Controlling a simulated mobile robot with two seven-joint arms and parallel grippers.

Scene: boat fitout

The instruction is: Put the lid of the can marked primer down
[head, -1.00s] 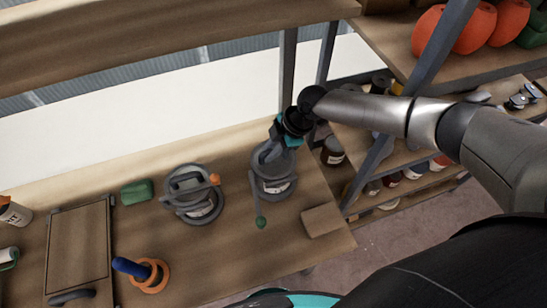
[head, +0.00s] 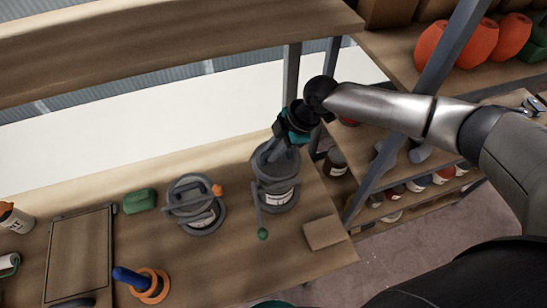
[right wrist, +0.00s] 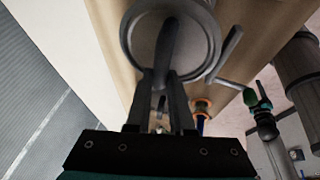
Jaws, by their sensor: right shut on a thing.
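Two grey lidded cans stand on the wooden bench in the head view. The right can (head: 280,196) has a pale label too small to read and a lever with a green knob (head: 263,234) hanging at its front. My right gripper (head: 282,151) points down at its top. In the right wrist view, my right gripper (right wrist: 167,88) is shut on the bar handle of a round grey lid (right wrist: 195,42). I cannot tell whether the lid is raised off its rim. The left can (head: 203,218) has an orange-knobbed lever. My left gripper is not in view.
A tan block (head: 323,233) lies right of the right can, near the bench edge. A green block (head: 139,201), an orange ring with a blue handle (head: 149,285) and a framed board (head: 78,255) lie left.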

